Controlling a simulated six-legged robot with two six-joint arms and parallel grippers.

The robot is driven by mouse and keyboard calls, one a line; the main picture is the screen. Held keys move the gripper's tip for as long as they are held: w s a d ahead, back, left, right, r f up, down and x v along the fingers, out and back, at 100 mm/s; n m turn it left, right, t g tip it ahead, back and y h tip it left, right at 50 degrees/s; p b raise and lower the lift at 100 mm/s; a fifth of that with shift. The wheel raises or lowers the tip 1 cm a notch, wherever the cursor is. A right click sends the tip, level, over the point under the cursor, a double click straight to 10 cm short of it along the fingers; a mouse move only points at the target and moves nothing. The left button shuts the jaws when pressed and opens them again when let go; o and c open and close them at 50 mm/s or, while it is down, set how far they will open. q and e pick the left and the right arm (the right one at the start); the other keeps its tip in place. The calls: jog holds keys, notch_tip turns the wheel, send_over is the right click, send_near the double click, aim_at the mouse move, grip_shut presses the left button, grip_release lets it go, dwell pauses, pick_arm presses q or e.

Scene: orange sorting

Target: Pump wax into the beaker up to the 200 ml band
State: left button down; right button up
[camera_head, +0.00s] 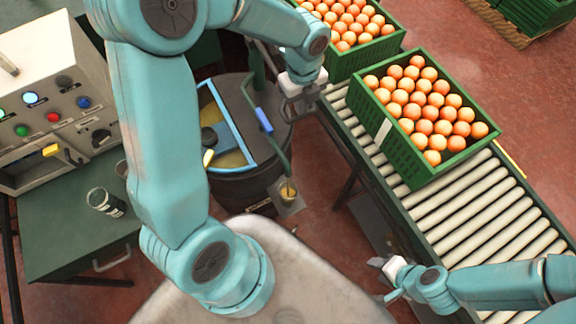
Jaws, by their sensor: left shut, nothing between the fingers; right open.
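A dark drum (237,183) stands in the middle, with a blue frame on top and yellowish wax inside. A pump with a blue handle grip (264,120) is at its right side. A small vessel with yellow content, apparently the beaker (288,193), sits on a small plate below the pump's hose end; its band and level are too small to read. My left gripper (299,104) is shut and empty, up and right of the handle grip and apart from it in the picture. My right gripper (383,280) is open and empty at the lower right, beside the conveyor.
A roller conveyor (462,213) runs along the right with green crates of oranges (410,178). A control panel (60,118) with coloured buttons stands on a green table (60,240) at left, near a glass container (104,202). My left arm hides part of the drum.

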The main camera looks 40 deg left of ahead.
pick_arm(q)
notch_tip(320, 180, down, 3)
jog(key=shift+f+b, duration=0.1)
jog(key=shift+b, duration=0.75)
notch_tip(320, 180, up, 16)
jog(key=p, duration=1.3)
jog(key=shift+p, duration=0.3)
